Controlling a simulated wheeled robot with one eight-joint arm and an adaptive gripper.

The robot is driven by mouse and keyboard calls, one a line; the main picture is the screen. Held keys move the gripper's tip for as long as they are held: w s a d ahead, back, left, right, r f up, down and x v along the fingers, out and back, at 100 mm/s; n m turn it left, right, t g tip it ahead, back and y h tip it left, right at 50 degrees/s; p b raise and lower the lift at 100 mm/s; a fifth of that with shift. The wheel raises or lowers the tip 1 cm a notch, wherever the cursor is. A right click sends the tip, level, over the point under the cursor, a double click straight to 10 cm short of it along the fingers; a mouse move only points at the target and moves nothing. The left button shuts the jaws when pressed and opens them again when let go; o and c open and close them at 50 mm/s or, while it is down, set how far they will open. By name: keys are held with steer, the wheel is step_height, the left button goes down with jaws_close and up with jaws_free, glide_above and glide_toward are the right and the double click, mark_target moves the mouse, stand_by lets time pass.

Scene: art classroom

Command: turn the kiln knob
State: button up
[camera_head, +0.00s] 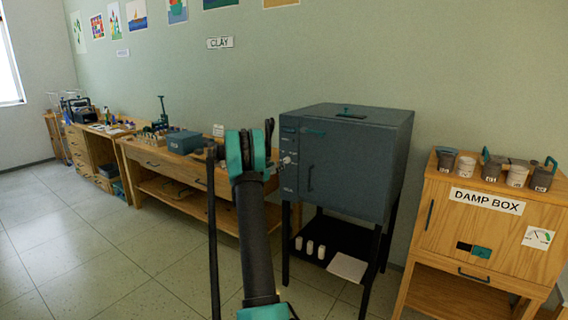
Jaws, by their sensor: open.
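The dark blue-grey kiln (362,180) stands on black legs right of centre, with a door handle on its front. Its control panel is the narrow left strip of the front. A small pale knob (288,160) shows on that panel, close to the right side of my gripper in the picture. My gripper (258,150), dark with teal parts, is raised in front of the panel's left edge. It is open, and I see nothing held in it. The fingertips are hard to make out, and I cannot tell whether they touch the knob.
A wooden damp box cabinet (474,228) with several pots on top stands at right. A low wooden bench (150,158) with a blue-grey box (185,142) lies left. Small white cylinders (309,248) and a pale slab (347,267) sit under the kiln. The left floor is clear.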

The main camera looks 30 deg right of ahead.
mark_target(286, 161)
steer(key=x, duration=0.8)
steer(key=shift+d, duration=0.2)
steer(key=shift+c, duration=0.6)
jaws_close()
